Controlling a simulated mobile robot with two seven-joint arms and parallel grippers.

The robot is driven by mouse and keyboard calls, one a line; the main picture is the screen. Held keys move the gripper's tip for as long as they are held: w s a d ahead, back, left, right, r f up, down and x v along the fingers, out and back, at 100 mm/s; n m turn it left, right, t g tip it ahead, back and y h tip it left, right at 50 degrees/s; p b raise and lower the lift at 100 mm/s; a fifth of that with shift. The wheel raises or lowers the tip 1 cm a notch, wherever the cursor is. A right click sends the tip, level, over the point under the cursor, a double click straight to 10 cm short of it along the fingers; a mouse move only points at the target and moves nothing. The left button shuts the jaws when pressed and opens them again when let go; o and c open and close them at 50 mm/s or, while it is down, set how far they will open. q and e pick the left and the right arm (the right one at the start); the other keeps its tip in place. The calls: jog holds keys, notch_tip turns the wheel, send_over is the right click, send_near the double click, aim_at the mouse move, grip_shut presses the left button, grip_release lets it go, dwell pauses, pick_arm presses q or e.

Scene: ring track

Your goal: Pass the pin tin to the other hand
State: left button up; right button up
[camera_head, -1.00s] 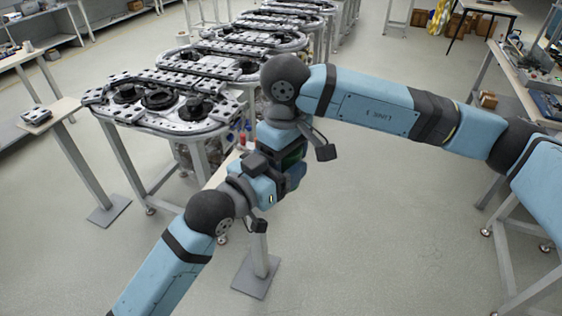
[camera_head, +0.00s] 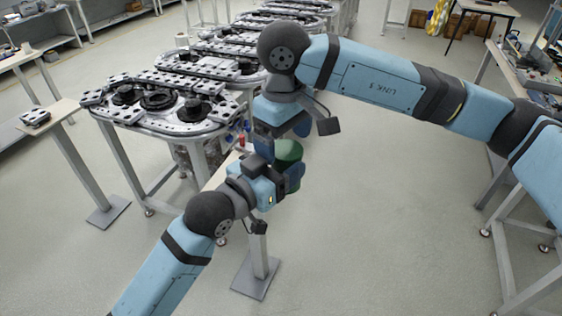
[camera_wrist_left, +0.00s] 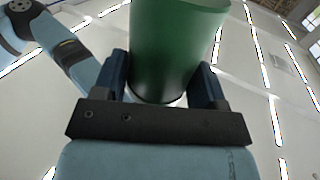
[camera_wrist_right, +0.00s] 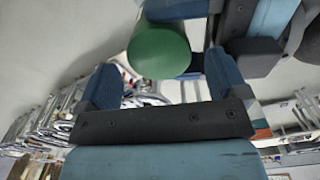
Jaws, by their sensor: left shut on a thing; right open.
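The pin tin is a green cylinder (camera_head: 288,152). My left gripper (camera_head: 284,172) is shut on it and holds it in the air above the floor. In the left wrist view the tin (camera_wrist_left: 178,45) stands between the two blue fingers (camera_wrist_left: 160,90). Part of the tin is hidden by my left gripper.
A ring track on metal stands (camera_head: 165,100) runs behind and left of my grippers. A small side table (camera_head: 50,118) is at the left, with a grey item on it. A post with a square foot (camera_head: 256,275) stands below my left gripper. The floor at the front right is clear.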

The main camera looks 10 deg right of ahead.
notch_tip(320, 180, up, 7)
jog(key=shift+a+f, duration=0.1)
jog(key=s+a+r+m+g+y, duration=0.3)
jog(key=s+a+m+g+y, duration=0.35)
jog(key=y, duration=0.75)
jog(key=w+d+r+m+t+y, duration=0.25)
jog(key=w+m+t+y, duration=0.5)
jog(key=m, duration=1.05)
jog(key=w+d+f+m+t+h, duration=0.1)
jog(key=w+d+f+m+t, duration=0.3)
jog(key=m+t, duration=0.55)
jog(key=w+d+f+m+t+h, duration=0.15)
jog(key=d+f+m+t, duration=0.35)
jog(key=m, duration=0.8)
notch_tip(320, 180, down, 14)
jog(key=s+d+m+t+h, duration=0.2)
jog(key=m+t+h, duration=0.2)
jog(key=m+h, duration=0.6)
jog(key=s+d+f+m+g+h, duration=0.2)
jog(key=s+f+m+g, duration=0.2)
jog(key=s+f+m, duration=0.6)
jog(key=s+d+f+m+g+h, duration=0.3)
jog(key=s+f+m, duration=0.7)
jog(key=s+f, duration=0.5)
notch_tip(320, 180, down, 4)
jog(key=shift+s+d+f+g+h, duration=0.2)
jog(key=shift+s+g+h, duration=0.1)
jog(key=shift+g, duration=0.55)
